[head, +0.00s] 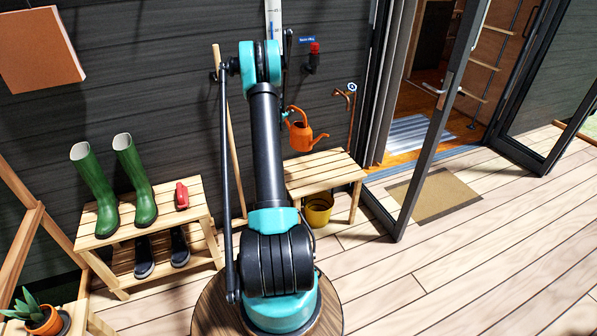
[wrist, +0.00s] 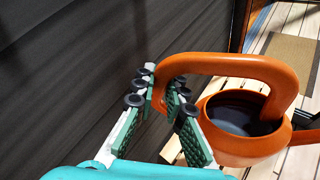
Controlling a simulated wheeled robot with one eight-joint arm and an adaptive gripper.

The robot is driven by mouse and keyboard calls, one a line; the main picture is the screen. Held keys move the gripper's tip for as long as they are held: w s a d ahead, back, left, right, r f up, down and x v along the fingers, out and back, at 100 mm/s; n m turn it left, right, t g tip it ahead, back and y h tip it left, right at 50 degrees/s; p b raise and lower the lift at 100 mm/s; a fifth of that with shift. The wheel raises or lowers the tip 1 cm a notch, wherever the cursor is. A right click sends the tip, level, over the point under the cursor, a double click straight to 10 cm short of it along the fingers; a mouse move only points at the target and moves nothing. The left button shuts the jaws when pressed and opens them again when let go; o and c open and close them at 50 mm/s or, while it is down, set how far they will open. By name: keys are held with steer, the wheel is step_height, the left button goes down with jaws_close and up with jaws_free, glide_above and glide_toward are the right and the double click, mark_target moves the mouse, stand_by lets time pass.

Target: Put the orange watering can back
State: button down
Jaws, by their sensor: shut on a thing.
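The orange watering can (head: 303,136) is near the dark wall, to the right of my arm in the head view. In the wrist view the can (wrist: 250,147) is upright, with its round open top facing up. My gripper (wrist: 160,95) is shut on the can's orange handle (wrist: 225,63), with a green-padded finger on each side. In the head view my arm hides most of the gripper. The can appears above the back of a slatted wooden bench (head: 325,168); I cannot tell the gap under it.
A tap on a copper pipe (head: 350,100) stands right of the can. A yellow bucket (head: 318,208) is under the bench. Green boots (head: 95,190) and a red object (head: 182,195) stand on a left rack (head: 165,212).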

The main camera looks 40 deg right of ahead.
step_height(320, 180, down, 20)
steer(key=shift+r, duration=0.15)
stand_by(0.5)
steer(key=shift+d, duration=0.1)
steer(key=c, duration=1.6)
jaws_free()
